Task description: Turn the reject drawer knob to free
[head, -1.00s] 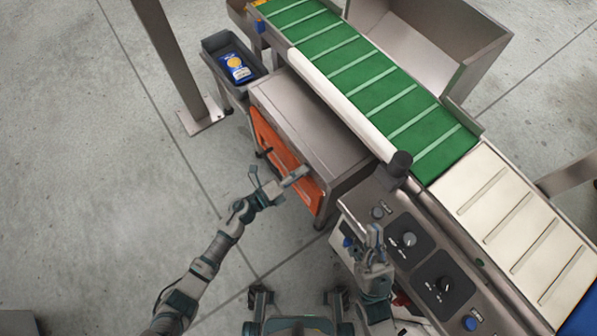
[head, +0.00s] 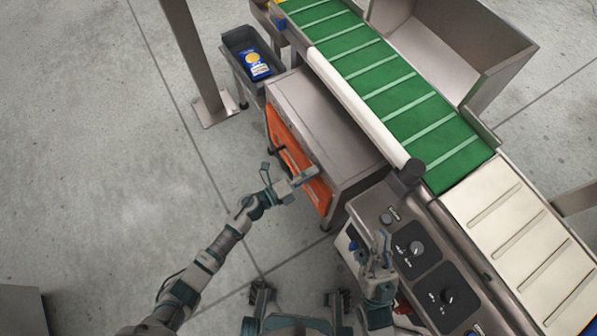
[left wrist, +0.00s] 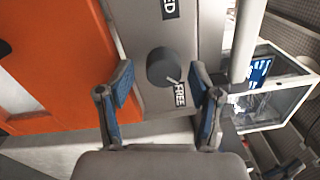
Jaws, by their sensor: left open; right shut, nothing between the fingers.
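The reject drawer knob (left wrist: 162,67) is a dark round knob on a grey panel in the left wrist view. Its white mark points down right, toward the FREE label (left wrist: 179,95). Another label, partly cut off and ending in "ED", is above it. My left gripper (left wrist: 163,72) is open, one finger on each side of the knob; I cannot tell whether they touch it. In the head view my left gripper (head: 297,182) is at the orange drawer front (head: 286,143), and the knob cannot be made out. My right gripper (head: 381,247) is shut and empty beside the control panel.
The steel cabinet (head: 325,125) stands under the green conveyor belt (head: 385,85). A control panel (head: 432,268) with dials is at the right. A dark tray (head: 235,42) holding a blue packet (head: 258,64) is beyond the cabinet. Open floor lies to the left.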

